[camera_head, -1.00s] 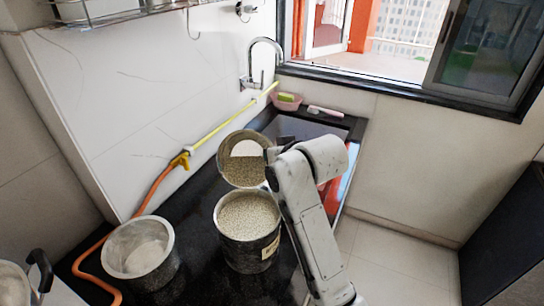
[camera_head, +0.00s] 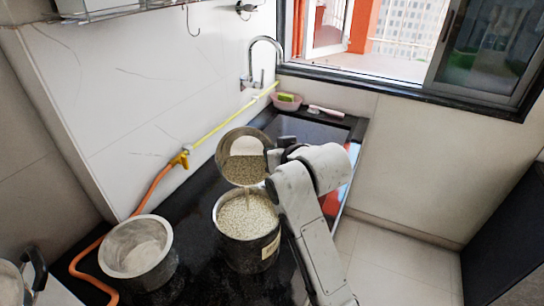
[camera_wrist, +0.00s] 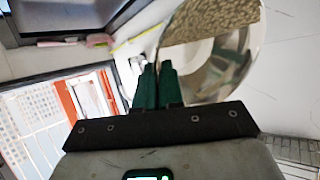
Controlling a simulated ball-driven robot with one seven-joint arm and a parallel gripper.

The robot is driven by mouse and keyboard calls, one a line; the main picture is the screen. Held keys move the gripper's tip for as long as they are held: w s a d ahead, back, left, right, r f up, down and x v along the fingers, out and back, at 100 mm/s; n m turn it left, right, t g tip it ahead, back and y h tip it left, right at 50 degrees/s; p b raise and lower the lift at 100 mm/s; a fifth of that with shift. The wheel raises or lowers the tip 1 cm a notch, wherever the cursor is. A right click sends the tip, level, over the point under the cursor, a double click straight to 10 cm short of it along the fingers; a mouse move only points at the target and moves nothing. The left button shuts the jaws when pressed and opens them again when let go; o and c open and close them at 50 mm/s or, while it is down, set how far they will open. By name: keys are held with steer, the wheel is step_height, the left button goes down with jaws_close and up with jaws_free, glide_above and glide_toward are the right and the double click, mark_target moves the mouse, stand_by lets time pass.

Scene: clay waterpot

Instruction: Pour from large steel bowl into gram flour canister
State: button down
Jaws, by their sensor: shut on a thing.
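The large steel bowl (camera_head: 240,168) is tilted steeply over the canister, with its open side toward the head camera. Pale grains lie in its lower part, and a thin stream falls from its lower rim. The gram flour canister (camera_head: 250,250) stands upright on the black counter, nearly full of pale grains, with a label on its side. My gripper (camera_head: 272,158) is at the bowl's right rim in the head view. In the wrist view my gripper's green fingers (camera_wrist: 155,85) are shut on the rim of the bowl (camera_wrist: 215,75). The fingertips are partly hidden in the head view.
An empty-looking steel pot (camera_head: 137,254) stands left of the canister. An orange hose (camera_head: 155,185) with a yellow fitting runs along the wall. A sink with a tap (camera_head: 264,65) and a pink basket (camera_head: 286,101) are behind. Bare counter lies between pot and canister.

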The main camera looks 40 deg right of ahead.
steer(key=shift+s+a+t+h+b, duration=0.2)
steer(key=shift+a+t+h+b, duration=0.1)
steer(key=shift+b, duration=0.4)
stand_by(0.4)
steer(key=shift+s+r+t, duration=0.15)
steer(key=shift+r+t, duration=0.1)
steer(key=shift+t, duration=0.05)
steer(key=shift+s+a+n+t+h+b, duration=0.2)
steer(key=shift+n+t+h+b, duration=0.1)
steer(key=shift+b, duration=0.8)
steer(key=shift+s+a+r, duration=0.1)
steer(key=shift+r, duration=0.05)
stand_by(0.4)
steer(key=shift+s+a+t+h+b, duration=0.3)
steer(key=shift+t+b, duration=0.4)
steer(key=shift+b, duration=0.7)
steer(key=shift+r+n, duration=0.1)
steer(key=shift+n, duration=0.2)
steer(key=shift+s+a+t+h+b, duration=0.2)
steer(key=shift+s+t+h+b, duration=0.15)
steer(key=shift+b, duration=0.7)
steer(key=shift+a+t+b, duration=0.15)
steer(key=shift+t+b, duration=0.2)
steer(key=shift+b, duration=0.2)
steer(key=shift+s+a+n+b, duration=0.15)
steer(key=shift+s+n+b, duration=0.15)
steer(key=shift+b, duration=0.55)
